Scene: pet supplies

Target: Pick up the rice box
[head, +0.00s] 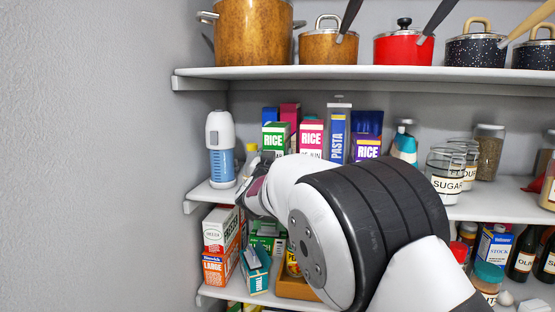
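Three boxes marked RICE stand on the middle shelf in the head view: a green and white one (275,138), a pink and white one (311,136) and a purple and blue one (367,148). My arm crosses in front of the shelf and hides their lower parts. My gripper (250,168) is at the far end of the arm, low and left of the green rice box. It is small and mostly hidden by my arm, so its fingers and any contact with a box cannot be made out.
A white and blue bottle (220,150) stands at the shelf's left end. A pasta box (337,133) stands between rice boxes, with jars (446,174) to the right. Pots line the upper shelf (300,72); cartons (220,230) and bottles crowd the lower one. A grey wall is left.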

